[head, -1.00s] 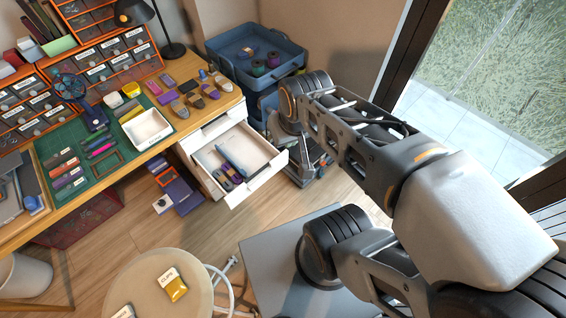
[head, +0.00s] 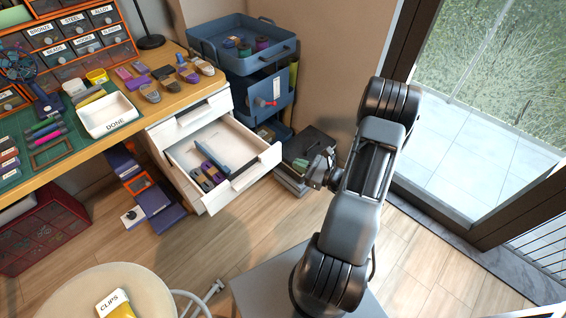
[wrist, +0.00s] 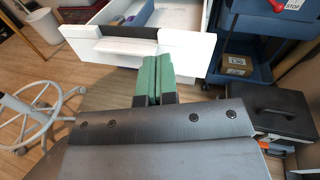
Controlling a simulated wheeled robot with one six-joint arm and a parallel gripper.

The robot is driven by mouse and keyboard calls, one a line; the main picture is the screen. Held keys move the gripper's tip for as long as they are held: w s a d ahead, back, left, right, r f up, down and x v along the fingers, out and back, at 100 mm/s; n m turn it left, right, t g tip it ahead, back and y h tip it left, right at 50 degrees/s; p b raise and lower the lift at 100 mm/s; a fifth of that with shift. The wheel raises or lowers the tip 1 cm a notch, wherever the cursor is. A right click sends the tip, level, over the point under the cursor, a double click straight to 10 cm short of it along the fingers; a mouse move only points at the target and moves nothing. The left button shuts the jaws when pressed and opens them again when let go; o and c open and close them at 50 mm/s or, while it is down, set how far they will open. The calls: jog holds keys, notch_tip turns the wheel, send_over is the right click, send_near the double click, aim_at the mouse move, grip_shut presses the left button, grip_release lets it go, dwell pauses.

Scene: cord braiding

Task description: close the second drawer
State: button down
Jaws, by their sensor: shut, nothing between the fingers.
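The second drawer (head: 246,178) of the white cabinet (head: 160,137) is pulled well out, below a shut top drawer (head: 203,116). Several purple-grey items and a long blue-grey item (head: 217,152) lie in it. Its white front with a handle also shows in the wrist view (wrist: 185,50). My gripper (head: 302,164) is just right of the drawer front, outside it, empty. Its green fingertips (wrist: 153,78) are together and point at the drawer front in the wrist view. I see a small gap in the head view.
A blue tiered cart (head: 262,96) stands close to the right of the cabinet. Dark boxes (head: 309,146) sit on the floor behind my gripper. A round stool (head: 80,297) stands at the lower left. The floor in front of the drawer is clear.

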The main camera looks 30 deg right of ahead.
jog(key=d+f+m+t+h+b, duration=0.1)
jog(key=d+f+m+t+h, duration=0.1)
jog(key=d+f+m+h, duration=0.25)
jog(key=b, duration=0.3)
send_near(278, 148)
jog(key=shift+y, duration=0.25)
jog(key=x, duration=0.7)
jog(key=shift+w, duration=0.3)
